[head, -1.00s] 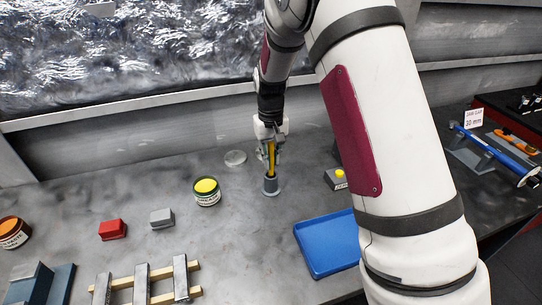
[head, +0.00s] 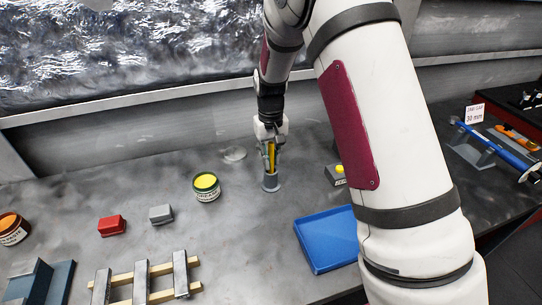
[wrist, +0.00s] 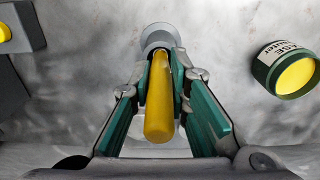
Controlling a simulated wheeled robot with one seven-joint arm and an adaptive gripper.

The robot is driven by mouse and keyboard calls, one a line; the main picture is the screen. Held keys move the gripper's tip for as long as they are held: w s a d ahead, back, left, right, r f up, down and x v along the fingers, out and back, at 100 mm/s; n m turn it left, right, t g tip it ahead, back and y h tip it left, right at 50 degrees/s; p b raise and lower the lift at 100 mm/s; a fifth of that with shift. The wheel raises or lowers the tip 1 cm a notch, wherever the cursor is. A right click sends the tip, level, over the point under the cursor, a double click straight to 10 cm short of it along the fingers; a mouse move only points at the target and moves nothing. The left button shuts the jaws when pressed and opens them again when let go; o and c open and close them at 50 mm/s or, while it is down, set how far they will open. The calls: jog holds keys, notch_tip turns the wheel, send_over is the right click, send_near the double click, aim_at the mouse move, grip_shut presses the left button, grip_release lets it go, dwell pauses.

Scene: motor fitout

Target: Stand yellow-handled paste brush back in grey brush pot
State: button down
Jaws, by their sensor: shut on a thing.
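The yellow-handled paste brush (head: 271,156) is upright in my gripper (head: 270,158), above the grey brush pot (head: 271,182). In the wrist view the yellow handle (wrist: 159,110) lies between the green-padded fingers of my gripper (wrist: 162,85), which are shut on it. The grey pot with its round base (wrist: 160,38) shows beyond the fingertips, in line with the handle. The brush's lower end is at the pot's mouth and appears to be inside it. The bristles are hidden, so I cannot tell how deep it is.
A green paste tin with yellow contents (head: 206,187) stands left of the pot. A blue tray (head: 325,240) lies to the right front, and a grey box with a yellow button (head: 337,174) to the right. Red (head: 112,225) and grey (head: 161,214) blocks lie left.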

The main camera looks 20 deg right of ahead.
dwell(0.3)
jog(key=c, duration=1.4)
grip_release()
jog(key=shift+c, duration=0.2)
notch_tip(320, 180, up, 12)
jog(key=shift+r, duration=0.1)
